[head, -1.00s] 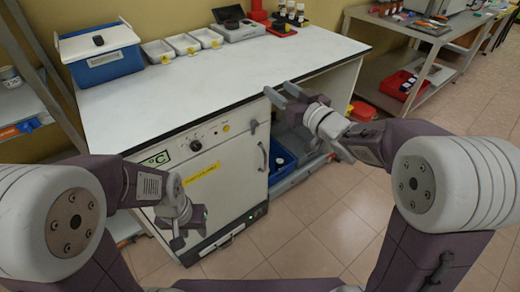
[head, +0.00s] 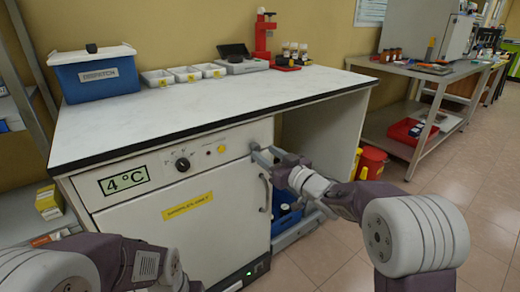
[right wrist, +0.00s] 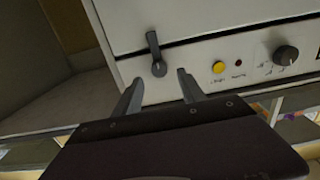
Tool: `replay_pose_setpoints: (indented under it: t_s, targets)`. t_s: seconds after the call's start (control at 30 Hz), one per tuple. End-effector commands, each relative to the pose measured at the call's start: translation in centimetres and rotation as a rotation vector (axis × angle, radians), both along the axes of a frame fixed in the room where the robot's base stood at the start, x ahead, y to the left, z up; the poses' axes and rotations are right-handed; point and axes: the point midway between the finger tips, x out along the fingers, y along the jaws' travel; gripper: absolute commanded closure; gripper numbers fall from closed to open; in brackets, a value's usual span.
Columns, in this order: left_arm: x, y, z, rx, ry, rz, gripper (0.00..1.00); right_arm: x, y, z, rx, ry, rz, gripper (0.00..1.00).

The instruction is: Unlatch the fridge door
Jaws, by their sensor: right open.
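The white fridge (head: 225,225) stands under the bench, its door closed, with a 4 °C display and a yellow label. The dark latch lever (right wrist: 154,46) shows in the right wrist view, its round pivot on the control panel and its arm reaching over the seam onto the door. My right gripper (right wrist: 158,78) is open, its fingers on either side of the pivot end, with no clear contact. In the head view the right gripper (head: 263,153) is at the fridge's upper right corner and largely hides the latch. The dark door handle (head: 265,193) is just below. My left gripper is out of view.
The bench top (head: 215,105) overhangs just above the gripper. A knob (head: 183,164) and yellow button (head: 222,149) sit on the fridge panel. The floor in front is clear.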

Motion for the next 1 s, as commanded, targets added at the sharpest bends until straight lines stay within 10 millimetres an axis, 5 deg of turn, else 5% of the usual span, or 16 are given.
replay_pose_setpoints:
  t_s: [0.2, 0.5, 0.53, 0.7, 1.0]
  targets:
    - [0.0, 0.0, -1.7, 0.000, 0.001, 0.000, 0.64, 2.5, 1.9, -0.4, 0.000, -0.002, 0.000, 0.52]
    - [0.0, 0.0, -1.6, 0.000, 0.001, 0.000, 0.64, 2.9, 2.1, -0.1, 0.002, -0.001, -0.001, 0.52]
    - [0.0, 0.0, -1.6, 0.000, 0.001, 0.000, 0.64, 2.9, 2.1, -0.1, 0.002, -0.001, -0.001, 0.55]
    - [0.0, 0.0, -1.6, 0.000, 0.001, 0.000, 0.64, 2.9, 2.1, -0.1, 0.001, -0.001, -0.001, 1.00]
    - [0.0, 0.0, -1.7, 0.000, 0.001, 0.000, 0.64, 2.9, 2.1, -0.2, -0.020, -0.016, -0.001, 1.00]
